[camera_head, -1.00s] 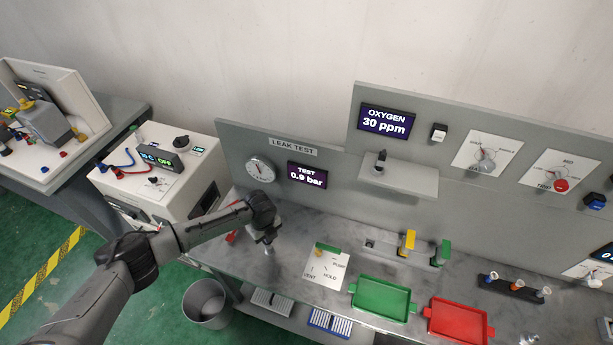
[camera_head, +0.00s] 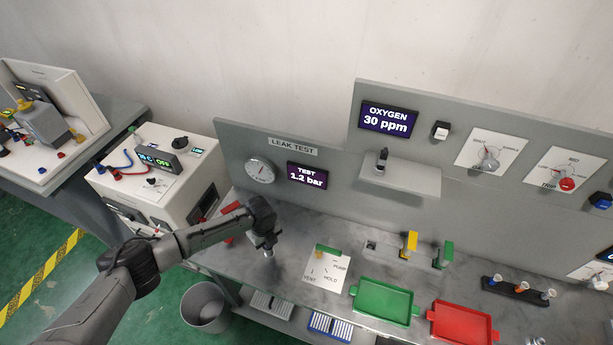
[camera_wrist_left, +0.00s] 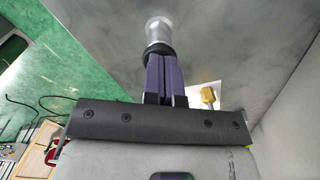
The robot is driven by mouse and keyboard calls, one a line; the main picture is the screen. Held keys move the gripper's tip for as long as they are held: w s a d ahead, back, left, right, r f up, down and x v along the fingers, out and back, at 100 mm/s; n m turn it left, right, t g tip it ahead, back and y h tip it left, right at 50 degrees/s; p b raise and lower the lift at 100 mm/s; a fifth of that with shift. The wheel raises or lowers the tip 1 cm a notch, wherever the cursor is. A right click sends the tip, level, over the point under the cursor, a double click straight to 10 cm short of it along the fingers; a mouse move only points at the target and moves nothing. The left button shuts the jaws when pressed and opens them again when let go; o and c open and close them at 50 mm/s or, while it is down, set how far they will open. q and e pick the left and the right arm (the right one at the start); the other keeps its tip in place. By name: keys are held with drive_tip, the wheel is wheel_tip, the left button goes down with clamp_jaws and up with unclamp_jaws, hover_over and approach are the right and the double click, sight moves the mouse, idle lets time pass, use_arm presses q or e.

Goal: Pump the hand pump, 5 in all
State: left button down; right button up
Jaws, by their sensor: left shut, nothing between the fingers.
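The hand pump shows as a silver cylinder with a dark top (camera_wrist_left: 158,30) in the left wrist view, standing on the bench. In the head view its lower part (camera_head: 268,253) shows just below my left gripper (camera_head: 267,243). My left gripper (camera_wrist_left: 165,78) is shut with nothing between its fingers, its tips at the pump's dark top. I cannot tell whether they touch. The test display (camera_head: 307,176) reads 1.2 bar, beside a round dial gauge (camera_head: 260,170). My right gripper is not in view.
A valve plate (camera_head: 322,275) marked VENT, HOLD and PUMP lies right of the pump. A green tray (camera_head: 356,290) and a red tray (camera_head: 434,318) are further right. A grey bin (camera_head: 204,308) stands on the floor below. A white machine (camera_head: 160,190) stands to the left.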

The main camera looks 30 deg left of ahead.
use_arm(q)
drive_tip(key=shift+r, duration=0.1)
drive_tip(key=shift+r+p, duration=0.9)
drive_tip(key=shift+p, duration=0.1)
drive_tip(key=shift+r+p, duration=1.45)
drive_tip(key=shift+r, duration=0.15)
drive_tip(key=shift+f, duration=0.2)
